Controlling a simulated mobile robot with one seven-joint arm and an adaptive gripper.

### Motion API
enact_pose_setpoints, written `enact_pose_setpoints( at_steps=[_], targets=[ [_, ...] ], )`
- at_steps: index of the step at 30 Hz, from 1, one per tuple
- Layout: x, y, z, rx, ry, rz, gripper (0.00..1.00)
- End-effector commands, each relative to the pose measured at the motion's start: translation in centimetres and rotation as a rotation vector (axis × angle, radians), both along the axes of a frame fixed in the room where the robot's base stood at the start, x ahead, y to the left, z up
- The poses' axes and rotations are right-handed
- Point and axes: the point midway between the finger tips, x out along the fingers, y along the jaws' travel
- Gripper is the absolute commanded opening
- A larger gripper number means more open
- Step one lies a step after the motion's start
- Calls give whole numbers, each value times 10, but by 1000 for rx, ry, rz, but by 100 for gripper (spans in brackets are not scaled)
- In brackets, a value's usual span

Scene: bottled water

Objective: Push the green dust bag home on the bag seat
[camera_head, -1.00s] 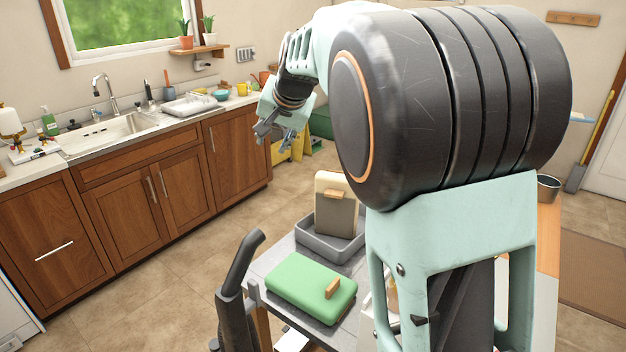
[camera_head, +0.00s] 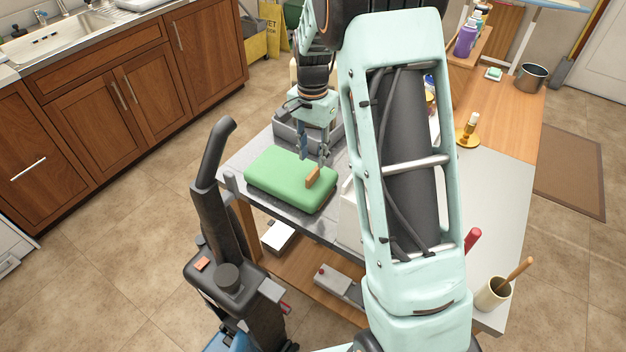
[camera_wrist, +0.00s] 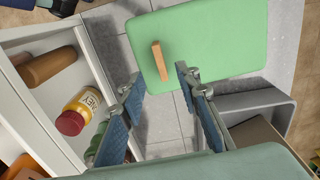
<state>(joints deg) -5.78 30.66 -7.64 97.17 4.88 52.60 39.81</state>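The green dust bag (camera_head: 275,175) lies flat on a grey tabletop, with a wooden tab (camera_head: 313,178) standing up from its top near the right end. My gripper (camera_head: 313,159) points down just behind the tab. In the wrist view the bag (camera_wrist: 215,45) and tab (camera_wrist: 159,62) show beyond the fingertips. The fingers are wide apart with nothing between them; the tab lies ahead of the gap between them. I cannot make out touch with the bag. I cannot pick out the bag seat for certain.
A grey tray (camera_head: 286,128) stands behind the bag, partly hidden by my gripper. A white open box (camera_wrist: 85,70) holding a honey bottle (camera_wrist: 84,108) is beside it. A black upright cleaner (camera_head: 235,275) stands left of the table. A wooden counter (camera_head: 500,110) is at right.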

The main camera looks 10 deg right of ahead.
Motion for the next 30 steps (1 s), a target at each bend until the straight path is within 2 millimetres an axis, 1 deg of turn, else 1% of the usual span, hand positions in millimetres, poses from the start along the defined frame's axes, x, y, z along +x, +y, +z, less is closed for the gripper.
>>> enact_pose_setpoints(
  at_steps=[1, 3, 9, 12, 16, 23, 30],
  targets=[
    [0, 0, -14, 1, 1, 0, 30],
    [0, 0, -25, 1, -1, 0, 30],
    [0, 0, -51, 0, 0, 1, 30],
    [0, 0, -60, 0, -1, 1, 30],
    [0, 0, -64, 0, -1, 1, 30],
    [0, 0, -63, 0, -1, 1, 30],
    [0, 0, -63, 0, -1, 1, 18]
  ],
)
